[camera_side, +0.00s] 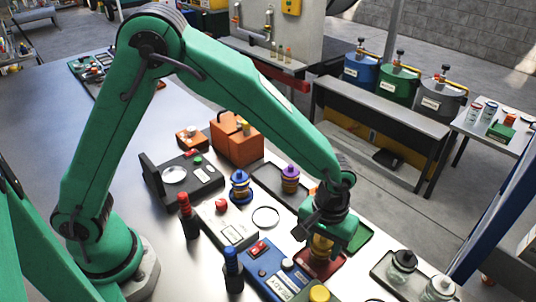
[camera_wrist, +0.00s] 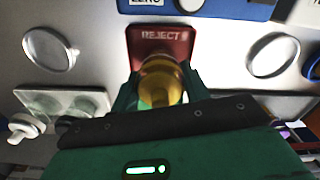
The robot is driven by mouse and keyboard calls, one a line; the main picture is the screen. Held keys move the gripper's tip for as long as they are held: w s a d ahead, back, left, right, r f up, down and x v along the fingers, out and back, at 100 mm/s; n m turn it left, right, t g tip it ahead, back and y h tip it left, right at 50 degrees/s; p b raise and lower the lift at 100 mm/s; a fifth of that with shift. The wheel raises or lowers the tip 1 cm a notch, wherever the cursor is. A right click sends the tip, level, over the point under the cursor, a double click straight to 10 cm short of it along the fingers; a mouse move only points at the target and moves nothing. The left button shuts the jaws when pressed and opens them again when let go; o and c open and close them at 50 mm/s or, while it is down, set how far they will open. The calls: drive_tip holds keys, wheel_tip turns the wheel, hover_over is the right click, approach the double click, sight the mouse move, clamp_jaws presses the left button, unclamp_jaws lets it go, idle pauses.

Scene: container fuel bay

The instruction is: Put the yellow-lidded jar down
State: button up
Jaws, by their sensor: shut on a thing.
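My gripper (camera_side: 322,232) is shut on the yellow-lidded jar (camera_side: 321,248), which is upright at the red tray (camera_side: 334,267). In the wrist view the jar (camera_wrist: 160,72) sits between the green fingers of my gripper (camera_wrist: 160,90). The red tray (camera_wrist: 143,36) shows there with the word REJECT on it, behind and around the jar. The fingers hide part of the jar. I cannot tell whether its bottom touches the tray.
The blue READY device (camera_side: 266,268) stands left of the red tray, and a green tray (camera_side: 364,238) lies to its right. A tray of clear jars (camera_side: 378,272) is farther right. A purple-lidded jar (camera_side: 290,180) and a blue-lidded jar (camera_side: 240,188) stand behind.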

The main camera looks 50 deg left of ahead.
drive_tip(key=shift+f, duration=0.25)
drive_tip(key=shift+f, duration=0.15)
drive_tip(key=o, duration=1.2)
drive_tip(key=shift+c, duration=0.2)
wheel_tip(320, 180, up, 12)
drive_tip(key=shift+r, duration=0.2)
